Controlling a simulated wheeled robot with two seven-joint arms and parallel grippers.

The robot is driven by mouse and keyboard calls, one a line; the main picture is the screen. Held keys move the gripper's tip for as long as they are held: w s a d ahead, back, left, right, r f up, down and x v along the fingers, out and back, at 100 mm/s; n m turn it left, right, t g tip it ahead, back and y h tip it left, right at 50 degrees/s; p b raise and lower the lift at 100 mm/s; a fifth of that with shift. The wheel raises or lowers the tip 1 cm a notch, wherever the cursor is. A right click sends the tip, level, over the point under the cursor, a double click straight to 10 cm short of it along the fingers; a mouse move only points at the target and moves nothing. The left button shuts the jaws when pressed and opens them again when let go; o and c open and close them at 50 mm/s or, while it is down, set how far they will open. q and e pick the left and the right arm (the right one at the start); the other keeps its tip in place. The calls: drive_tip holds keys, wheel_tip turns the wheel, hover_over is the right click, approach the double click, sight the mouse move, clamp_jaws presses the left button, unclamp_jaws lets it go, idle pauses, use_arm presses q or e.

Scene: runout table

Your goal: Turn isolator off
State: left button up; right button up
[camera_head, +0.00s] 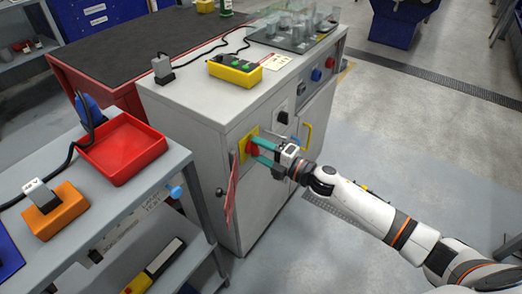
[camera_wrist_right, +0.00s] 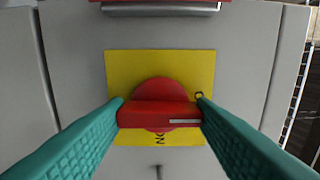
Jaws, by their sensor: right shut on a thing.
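The isolator is a red rotary handle (camera_wrist_right: 160,115) on a yellow plate (camera_wrist_right: 190,68), mounted on the front of the grey cabinet. In the right wrist view its bar lies across the picture, with black lettering partly hidden on the plate. The yellow plate also shows in the head view (camera_head: 243,148), partly covered by my gripper. My right gripper (camera_wrist_right: 160,112) has its two teal fingers at either end of the red bar, shut on it. The gripper also shows in the head view (camera_head: 262,150) against the cabinet front. My left gripper is not in view.
A shelf with a red tray (camera_head: 122,150) stands at left.

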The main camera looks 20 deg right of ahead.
drive_tip(key=shift+f, duration=0.1)
drive_tip(key=o, duration=0.8)
drive_tip(key=shift+o, duration=0.9)
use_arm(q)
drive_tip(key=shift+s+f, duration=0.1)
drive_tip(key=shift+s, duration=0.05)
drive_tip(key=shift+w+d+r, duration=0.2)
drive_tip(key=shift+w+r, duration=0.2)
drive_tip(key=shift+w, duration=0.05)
use_arm(e)
drive_tip(key=v, duration=1.2)
